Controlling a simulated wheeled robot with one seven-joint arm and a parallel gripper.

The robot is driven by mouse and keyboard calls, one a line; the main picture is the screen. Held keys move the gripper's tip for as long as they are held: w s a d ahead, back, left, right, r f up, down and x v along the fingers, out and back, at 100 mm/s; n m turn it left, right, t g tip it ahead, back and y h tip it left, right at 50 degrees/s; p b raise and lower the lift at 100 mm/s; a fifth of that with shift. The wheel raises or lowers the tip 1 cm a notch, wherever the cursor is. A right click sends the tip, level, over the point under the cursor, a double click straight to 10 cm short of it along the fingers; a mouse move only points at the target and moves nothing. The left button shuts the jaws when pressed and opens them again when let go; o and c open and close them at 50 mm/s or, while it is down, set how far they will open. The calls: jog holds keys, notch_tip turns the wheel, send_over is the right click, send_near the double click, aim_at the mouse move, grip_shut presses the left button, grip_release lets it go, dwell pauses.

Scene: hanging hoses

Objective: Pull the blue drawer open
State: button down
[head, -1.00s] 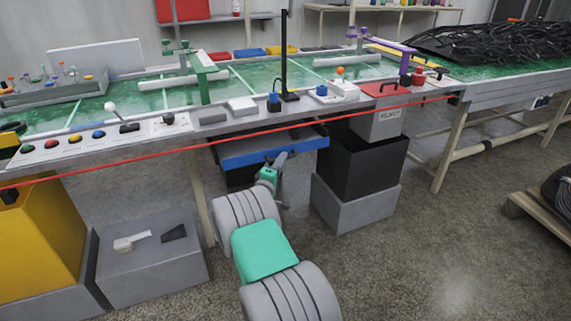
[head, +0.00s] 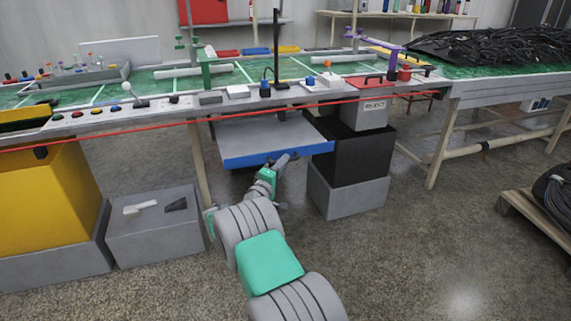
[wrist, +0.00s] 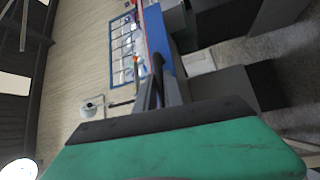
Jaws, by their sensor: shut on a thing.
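The blue drawer (head: 245,158) sits under the long workbench, pulled out so that its grey inside shows behind the blue front. In the wrist view the blue front (wrist: 163,40) runs up and down the picture. My gripper (head: 288,159) is at the drawer's front, right of its middle, and is shut on the handle. The handle shows in the wrist view as a dark bar (wrist: 158,66) at the fingers. The exact contact of the fingers is small and partly hidden by my wrist.
A black and grey bin marked REJECT (head: 352,155) stands close right of the drawer. A table leg (head: 197,165) and a grey box (head: 155,232) are to the left, with a yellow bin (head: 50,205) beyond. The floor in front is clear.

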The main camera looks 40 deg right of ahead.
jog(key=c, duration=1.5)
grip_release()
jog(key=shift+o, duration=0.2)
jog(key=p+v, duration=0.2)
jog(key=v, duration=0.5)
jog(key=shift+s+a, duration=0.25)
jog(key=shift+a, duration=0.1)
